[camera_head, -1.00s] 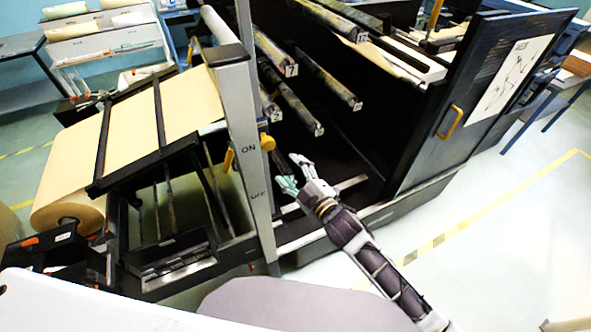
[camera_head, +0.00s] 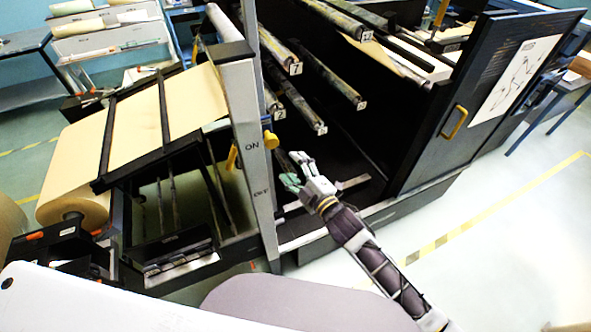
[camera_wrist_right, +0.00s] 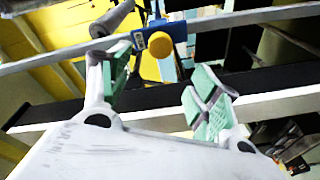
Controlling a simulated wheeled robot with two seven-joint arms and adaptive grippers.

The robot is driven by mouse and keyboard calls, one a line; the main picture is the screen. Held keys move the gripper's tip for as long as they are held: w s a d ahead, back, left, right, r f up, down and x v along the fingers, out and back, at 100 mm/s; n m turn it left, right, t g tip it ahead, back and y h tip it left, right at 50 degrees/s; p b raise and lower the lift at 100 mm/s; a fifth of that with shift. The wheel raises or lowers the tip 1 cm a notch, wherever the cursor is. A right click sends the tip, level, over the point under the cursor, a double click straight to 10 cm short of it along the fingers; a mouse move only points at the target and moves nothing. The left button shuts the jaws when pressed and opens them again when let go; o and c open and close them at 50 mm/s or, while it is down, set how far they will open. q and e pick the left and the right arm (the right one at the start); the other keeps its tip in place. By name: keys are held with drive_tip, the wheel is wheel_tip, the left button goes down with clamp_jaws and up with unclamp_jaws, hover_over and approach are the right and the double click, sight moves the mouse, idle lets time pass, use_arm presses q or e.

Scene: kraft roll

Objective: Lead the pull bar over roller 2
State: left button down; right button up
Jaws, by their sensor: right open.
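Roller 2 (camera_head: 271,101) is a dark roller whose end plate carries a 2, just right of the pale upright post in the head view. Most of its length is hidden behind the post. I cannot make out the pull bar for certain in either view. My right gripper (camera_head: 298,171) is open and empty, below and a little right of roller 2's end, apart from it. In the right wrist view its green-padded fingers (camera_wrist_right: 160,88) are spread wide. My left gripper is not in view.
The pale ON/OFF post (camera_head: 251,170) with a yellow knob (camera_head: 270,140) stands just left of my right gripper. Several other rollers (camera_head: 330,77) lie above it. The kraft roll (camera_head: 72,208) is at left. A dark cabinet door (camera_head: 480,90) stands open at right.

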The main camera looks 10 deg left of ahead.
sight(273, 144)
drive_tip(key=shift+b+x, duration=2.9)
drive_tip(key=shift+x, duration=3.8)
drive_tip(key=c, duration=1.3)
drive_tip(key=w+d+r+p, duration=0.1)
drive_tip(key=d+p, duration=0.1)
drive_tip(key=w+d+r+p, duration=0.1)
drive_tip(key=w+d+r, duration=0.1)
drive_tip(key=d, duration=0.1)
drive_tip(key=w+d+r+p, duration=0.1)
drive_tip(key=w+d+p, duration=0.1)
drive_tip(key=shift+d+r+p, duration=0.15)
drive_tip(key=shift+r+p, duration=0.2)
drive_tip(key=shift+r, duration=0.05)
drive_tip(key=shift+c, duration=0.2)
drive_tip(key=shift+f, duration=0.1)
